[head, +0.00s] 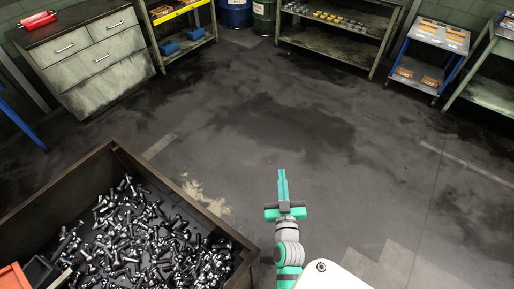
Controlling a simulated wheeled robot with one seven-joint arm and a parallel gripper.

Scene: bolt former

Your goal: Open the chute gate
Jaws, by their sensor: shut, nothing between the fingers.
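My gripper (282,184) is teal, at the end of my arm in the lower middle of the head view. Its fingers are together, pointing up the picture over bare floor, with nothing between them. No chute or chute gate can be made out in this view. A large dark bin (186,188) full of loose metal bolts (150,238) stands at the lower left, to the left of my gripper and apart from it.
A drawer cabinet (88,67) stands at the upper left, beside a yellow-edged shelf (185,10). Drums (236,14), a metal rack (330,52) and a blue-framed cart (436,38) line the back. An orange container (12,279) is at the lower left. The middle floor is clear.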

